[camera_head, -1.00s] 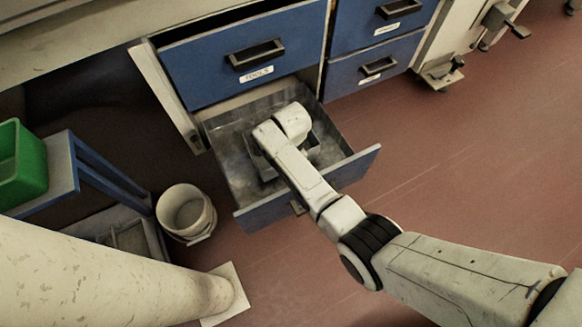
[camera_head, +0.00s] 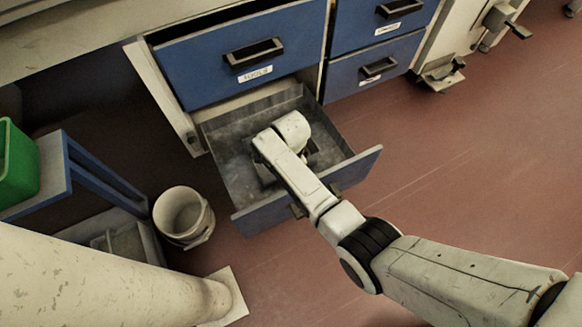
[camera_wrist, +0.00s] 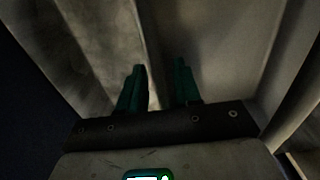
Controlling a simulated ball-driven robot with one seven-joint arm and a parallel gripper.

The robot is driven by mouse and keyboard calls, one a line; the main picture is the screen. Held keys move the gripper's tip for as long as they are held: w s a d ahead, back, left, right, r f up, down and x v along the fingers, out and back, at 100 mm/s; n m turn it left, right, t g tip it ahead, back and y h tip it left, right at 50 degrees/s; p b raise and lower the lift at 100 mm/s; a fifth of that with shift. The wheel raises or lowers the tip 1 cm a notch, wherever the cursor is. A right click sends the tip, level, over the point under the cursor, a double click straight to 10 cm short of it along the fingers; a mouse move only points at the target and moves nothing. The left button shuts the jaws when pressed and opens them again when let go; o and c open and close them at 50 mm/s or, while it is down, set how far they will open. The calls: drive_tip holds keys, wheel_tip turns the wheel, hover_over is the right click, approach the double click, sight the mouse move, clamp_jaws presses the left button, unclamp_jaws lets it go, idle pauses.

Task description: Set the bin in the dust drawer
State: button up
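The dust drawer (camera_head: 233,181) is the pulled-out lower drawer with a blue front and bare grey metal inside, in the head view. My arm reaches over its front into it, and my wrist hides most of a small dark grey bin (camera_head: 265,176) that seems to sit on or near the drawer floor. My gripper is hidden in the head view. In the wrist view, the two green fingers of my gripper (camera_wrist: 158,88) stand apart with a gap between them. A thin pale wall edge (camera_wrist: 146,45) runs down between them, nearer the left finger. I cannot tell whether it touches.
Above is a partly open blue drawer labelled TOOLS (camera_head: 235,58). A white bucket (camera_head: 183,215) stands on the floor left of the dust drawer. A blue stand (camera_head: 95,180) with a green box (camera_head: 17,165) is at the left. The red floor at right is clear.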

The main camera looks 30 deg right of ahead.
wheel_tip(320, 180, up, 12)
drive_tip(key=p, duration=0.7)
drive_tip(key=shift+r, duration=0.15)
